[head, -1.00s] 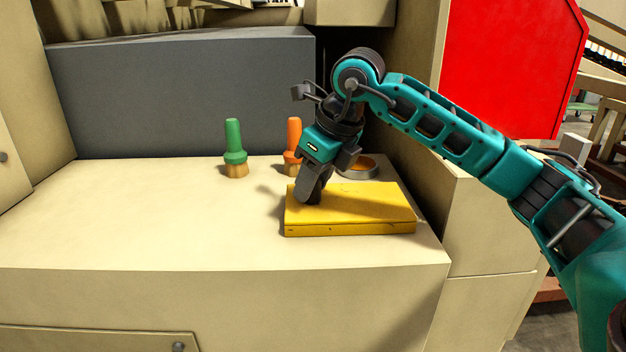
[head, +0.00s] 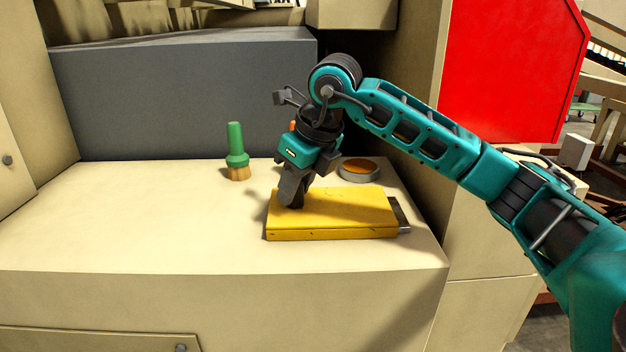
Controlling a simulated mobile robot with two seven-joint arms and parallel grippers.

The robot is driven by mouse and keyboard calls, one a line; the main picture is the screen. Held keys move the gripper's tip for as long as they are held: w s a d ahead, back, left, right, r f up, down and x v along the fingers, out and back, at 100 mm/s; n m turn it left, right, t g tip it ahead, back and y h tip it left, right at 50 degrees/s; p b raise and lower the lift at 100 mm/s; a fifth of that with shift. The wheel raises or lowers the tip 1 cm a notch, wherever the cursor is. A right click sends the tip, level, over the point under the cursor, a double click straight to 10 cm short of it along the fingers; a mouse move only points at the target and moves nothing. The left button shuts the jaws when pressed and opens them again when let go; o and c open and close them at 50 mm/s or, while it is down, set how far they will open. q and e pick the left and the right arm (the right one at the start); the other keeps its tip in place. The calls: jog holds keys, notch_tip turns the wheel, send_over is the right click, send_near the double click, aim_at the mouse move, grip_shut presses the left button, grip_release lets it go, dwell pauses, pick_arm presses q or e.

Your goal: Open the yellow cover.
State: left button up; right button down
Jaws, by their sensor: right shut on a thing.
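The yellow cover (head: 345,213) is a flat slab lying on the beige bench. A dark grey part (head: 402,216) shows from under its right end. My right gripper (head: 291,198) points down at the left part of the cover, shut on it; the fingers hide the exact spot they hold. My left gripper is not in view.
A green brush (head: 236,152) stands behind and left of the cover. An orange brush (head: 292,126) is mostly hidden behind my right gripper. A round dish (head: 359,176) with orange contents sits behind the cover. The bench (head: 150,220) is clear on the left.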

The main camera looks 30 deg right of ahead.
jog(key=w+a, duration=0.3)
jog(key=a, duration=0.2)
jog(key=w+a+p, duration=0.1)
jog(key=w+a, duration=0.2)
jog(key=a, duration=0.2)
jog(key=w+a+p, duration=0.1)
jog(key=w+a, duration=0.2)
jog(key=a, duration=0.3)
jog(key=shift+w, duration=0.3)
jog(key=c, duration=0.8)
grip_release()
jog(key=shift+d, duration=0.1)
jog(key=shift+r, duration=0.1)
jog(key=shift+r, duration=0.2)
jog(key=v, duration=1.2)
jog(key=shift+s+r, duration=0.1)
jog(key=shift+r, duration=0.1)
